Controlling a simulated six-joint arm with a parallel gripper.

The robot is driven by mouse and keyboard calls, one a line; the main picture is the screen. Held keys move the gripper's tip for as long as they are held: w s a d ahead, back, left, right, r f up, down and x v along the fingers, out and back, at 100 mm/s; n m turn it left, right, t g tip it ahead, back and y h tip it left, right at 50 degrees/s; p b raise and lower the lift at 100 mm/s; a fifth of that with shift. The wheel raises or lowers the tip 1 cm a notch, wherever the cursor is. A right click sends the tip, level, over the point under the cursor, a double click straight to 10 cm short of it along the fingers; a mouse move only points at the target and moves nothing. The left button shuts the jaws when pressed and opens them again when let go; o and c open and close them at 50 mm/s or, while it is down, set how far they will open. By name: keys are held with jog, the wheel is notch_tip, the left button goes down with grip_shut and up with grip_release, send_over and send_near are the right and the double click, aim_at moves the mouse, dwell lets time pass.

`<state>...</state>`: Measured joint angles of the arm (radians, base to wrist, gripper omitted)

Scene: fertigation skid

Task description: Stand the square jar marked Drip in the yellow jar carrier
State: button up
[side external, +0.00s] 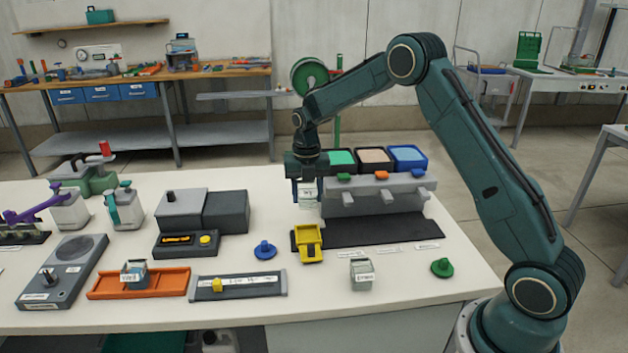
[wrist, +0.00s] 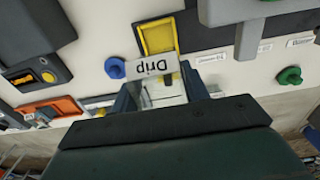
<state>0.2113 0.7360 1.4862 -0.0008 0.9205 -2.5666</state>
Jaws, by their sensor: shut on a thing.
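The square jar marked Drip (side external: 308,196) is clear with a white label. My gripper (side external: 306,178) is shut on it and holds it upright above the table, in front of the grey dispenser rack. In the wrist view the Drip jar (wrist: 154,66) sits between the fingers of my gripper (wrist: 160,92), its label readable. The yellow jar carrier (side external: 309,256) stands on the table below and nearer the side camera than the jar. In the wrist view the carrier (wrist: 158,36) shows just beyond the jar, partly hidden by it.
The grey rack (side external: 375,200) with coloured bins stands close beside the jar. A blue knob (side external: 264,250) lies left of the carrier; another labelled jar (side external: 362,274) and a green knob (side external: 442,267) stand to the right. An orange tray (side external: 165,283) holds a jar.

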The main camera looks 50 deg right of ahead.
jog(key=shift+f, duration=0.25)
jog(key=shift+f, duration=4.6)
jog(key=o, duration=1)
jog(key=shift+o, duration=0.2)
jog(key=shift+r, duration=4.45)
jog(key=shift+r, duration=0.15)
